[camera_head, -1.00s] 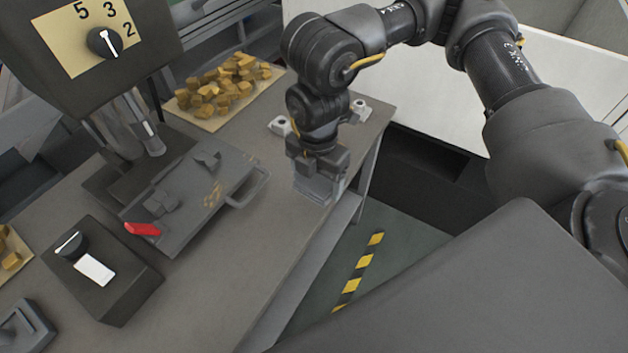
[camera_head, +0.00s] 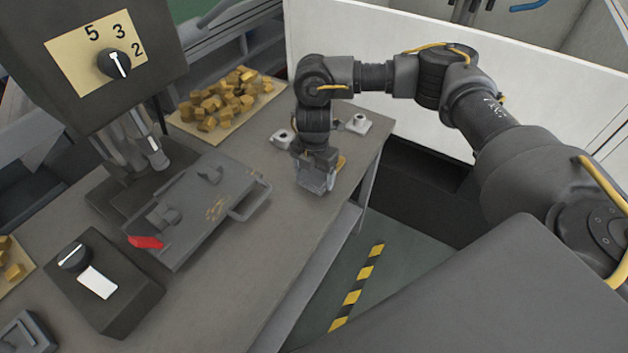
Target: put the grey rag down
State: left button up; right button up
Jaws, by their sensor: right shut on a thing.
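The grey rag (camera_head: 312,184) is a small light-grey piece at the lower end of my right gripper (camera_head: 315,175). My right gripper points down over the right part of the workbench (camera_head: 270,215) and is shut on the rag. The gripper hides much of the rag, and I cannot tell whether its lower edge touches the bench top. My left gripper is not in view.
A machine vise (camera_head: 195,200) with a red-tipped handle stands left of the gripper. Behind lie a tray of brass pieces (camera_head: 228,98) and two small metal fittings (camera_head: 355,124). A brass-coloured piece (camera_head: 340,161) shows beside the gripper. A control box (camera_head: 105,285) sits front left.

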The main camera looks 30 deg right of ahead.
aim_at(314, 182)
jog(key=shift+w+d+f, duration=0.1)
jog(key=shift+w+f, duration=0.05)
jog(key=shift+f, duration=0.8)
jog(key=shift+w+d+f, duration=0.1)
jog(key=shift+w+f, duration=0.05)
jog(key=shift+f, duration=0.8)
jog(key=shift+a+f, duration=0.1)
jog(key=o, duration=0.9)
notch_tip(314, 182, up, 12)
jog(key=shift+r, duration=0.15)
